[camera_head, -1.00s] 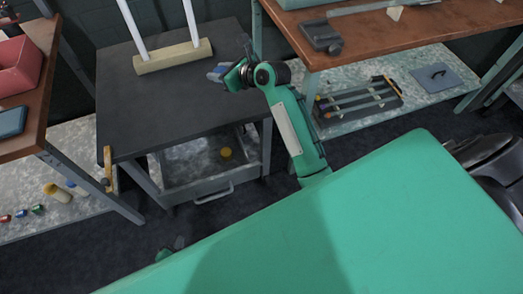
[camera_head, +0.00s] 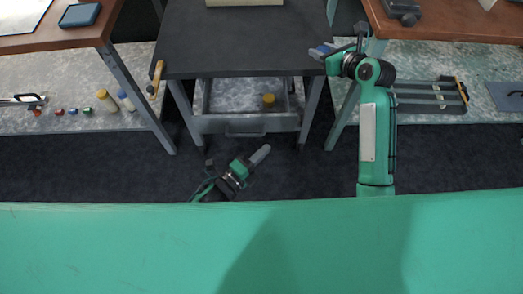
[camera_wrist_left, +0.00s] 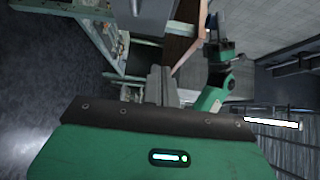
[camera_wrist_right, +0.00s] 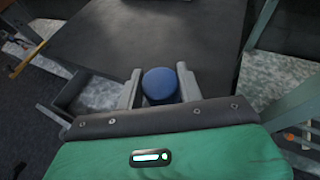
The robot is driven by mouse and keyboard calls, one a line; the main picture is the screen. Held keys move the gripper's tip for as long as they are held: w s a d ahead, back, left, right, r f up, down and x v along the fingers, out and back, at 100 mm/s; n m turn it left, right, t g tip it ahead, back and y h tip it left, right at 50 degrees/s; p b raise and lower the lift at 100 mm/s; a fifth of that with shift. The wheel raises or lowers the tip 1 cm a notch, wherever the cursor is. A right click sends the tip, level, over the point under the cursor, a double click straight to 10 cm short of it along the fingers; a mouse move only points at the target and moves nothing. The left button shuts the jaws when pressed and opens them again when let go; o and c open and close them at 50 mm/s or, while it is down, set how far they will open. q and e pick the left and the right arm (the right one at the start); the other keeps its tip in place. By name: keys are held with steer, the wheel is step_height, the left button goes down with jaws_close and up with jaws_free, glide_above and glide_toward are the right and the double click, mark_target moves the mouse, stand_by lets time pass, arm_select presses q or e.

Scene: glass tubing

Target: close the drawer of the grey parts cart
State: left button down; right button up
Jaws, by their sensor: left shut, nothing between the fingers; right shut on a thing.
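The grey parts cart (camera_head: 205,45) has a dark top and stands at the top middle of the head view. Its drawer (camera_head: 222,125) is pulled out below the top, handle (camera_head: 245,132) facing me. A yellow round thing (camera_head: 269,100) lies inside. My left gripper (camera_head: 262,153) is shut and empty, low in front of the drawer and apart from it; its fingers also show in the left wrist view (camera_wrist_left: 160,85). My right gripper (camera_head: 322,50) is beside the cart top's right edge, shut on a blue round-ended thing (camera_wrist_right: 160,84).
Brown-topped benches stand at the left (camera_head: 70,38) and right (camera_head: 440,28). Small bottles and caps lie on the left bench's lower shelf (camera_head: 50,85). A tool rack (camera_head: 425,98) lies under the right bench. Dark floor (camera_head: 290,170) is clear before the cart.

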mark_target(274, 100)
steer(key=shift+r, duration=0.1)
arm_select(q)
steer(key=x, duration=0.3)
steer(key=w+a+x, duration=0.1)
steer(key=x, duration=0.5)
steer(key=shift+w+a, duration=0.15)
steer(key=shift+a, duration=0.1)
steer(key=shift+w+f, duration=0.1)
steer(key=shift+w, duration=0.5)
